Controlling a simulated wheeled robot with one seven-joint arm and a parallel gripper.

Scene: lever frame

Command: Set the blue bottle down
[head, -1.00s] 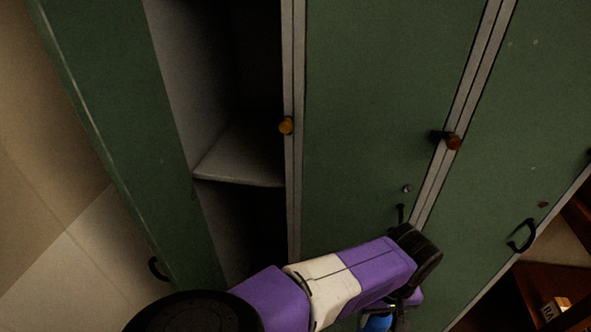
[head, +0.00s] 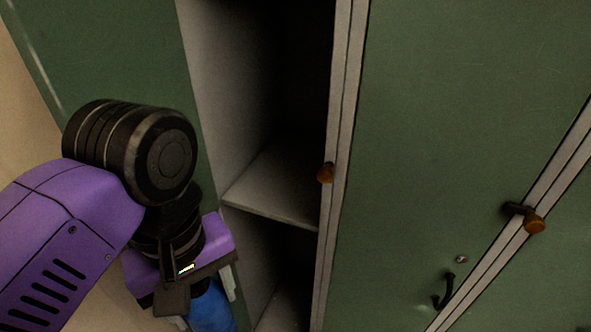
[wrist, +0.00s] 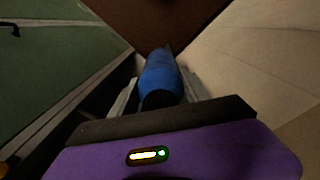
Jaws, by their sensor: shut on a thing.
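The blue bottle (head: 210,308) hangs below my gripper in the head view, its lower part cut off by the picture's bottom edge. In the wrist view the blue bottle (wrist: 161,80) lies between the two grey fingers of my gripper (wrist: 157,88), which is shut on it. Its dark neck end faces the wrist camera. In the head view my gripper (head: 205,302) is in front of the open locker's left side, left of the shelf. The bottle's base and what lies directly under it are hidden.
An open green locker has a grey shelf (head: 275,190) with dark space above and below. Closed green doors (head: 450,130) with orange knobs (head: 534,226) and a black handle (head: 447,290) stand to the right. A brown floor (wrist: 150,18) shows in the wrist view.

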